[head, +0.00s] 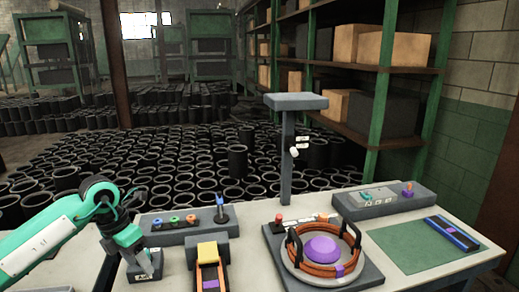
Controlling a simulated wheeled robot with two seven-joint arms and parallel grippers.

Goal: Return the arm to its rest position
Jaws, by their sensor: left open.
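My left arm comes in from the left, white and teal with a dark wrist. Its left gripper (132,250) points down at the left part of the light workbench (393,278). It is open, and its fingertips are small and partly hidden by a dark grey labelled block (148,266) beside them. I cannot tell whether the gripper touches this block. My right gripper is not in view.
A grey base carries a round plate with orange-red rings and a purple dome (322,248). A grey post (288,150) stands behind it. A yellow-and-dark tool (209,268), a small-parts rack (176,228) and a green mat (415,248) lie on the bench. Black sleeves cover the floor behind.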

